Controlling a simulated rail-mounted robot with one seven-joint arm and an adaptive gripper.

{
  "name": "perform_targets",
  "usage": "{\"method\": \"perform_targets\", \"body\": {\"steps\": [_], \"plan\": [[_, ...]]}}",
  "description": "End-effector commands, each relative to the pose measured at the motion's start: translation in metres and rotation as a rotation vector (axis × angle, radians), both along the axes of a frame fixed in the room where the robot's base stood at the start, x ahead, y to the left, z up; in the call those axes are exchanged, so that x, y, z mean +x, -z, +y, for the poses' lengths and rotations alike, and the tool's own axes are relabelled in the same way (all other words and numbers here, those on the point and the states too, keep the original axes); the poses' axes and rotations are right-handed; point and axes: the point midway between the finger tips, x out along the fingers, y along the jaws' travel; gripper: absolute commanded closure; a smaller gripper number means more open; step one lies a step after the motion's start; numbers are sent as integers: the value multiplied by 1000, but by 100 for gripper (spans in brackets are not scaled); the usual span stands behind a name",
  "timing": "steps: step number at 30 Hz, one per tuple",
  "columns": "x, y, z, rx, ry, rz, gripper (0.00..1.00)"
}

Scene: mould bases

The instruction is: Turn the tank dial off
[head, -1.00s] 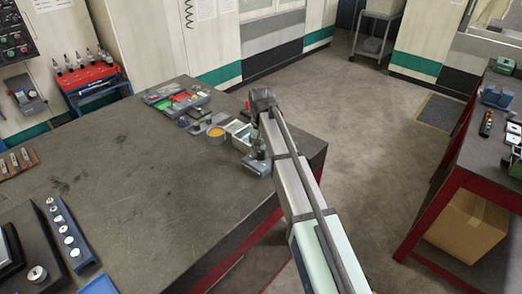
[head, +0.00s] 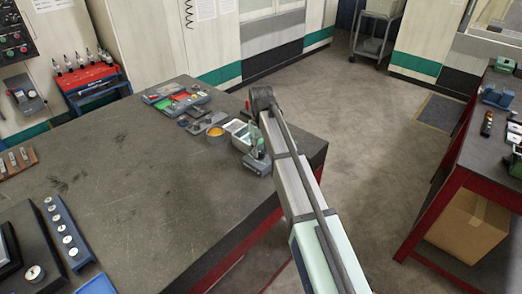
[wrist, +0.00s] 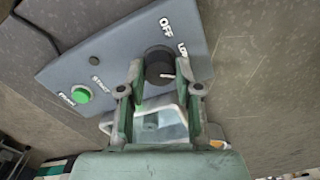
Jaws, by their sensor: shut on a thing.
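The dial (wrist: 157,62) is a black round knob with a white pointer line, on a sloped blue-grey control panel (wrist: 115,62). The panel carries the words OFF and LOW beside the dial. My gripper (wrist: 160,77) is shut on the dial, one finger on each side. A tank (wrist: 160,127) with a clear interior shows between and below the fingers. In the head view the tank (head: 236,127) stands near the table's right corner, and my arm hides most of the dial area.
A green button (wrist: 81,94) sits at the panel's left end. In the head view, an amber-topped round dish (head: 215,131) and a tray of coloured parts (head: 183,101) stand left of the tank. The dark table (head: 140,190) has wide clear room in its middle.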

Motion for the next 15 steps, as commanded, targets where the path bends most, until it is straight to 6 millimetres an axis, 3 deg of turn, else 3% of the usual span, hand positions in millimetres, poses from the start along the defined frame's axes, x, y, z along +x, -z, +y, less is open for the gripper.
{"method": "perform_targets", "body": {"steps": [15], "plan": [[-1, 2, 0, -1, -489, 2, 100]]}}
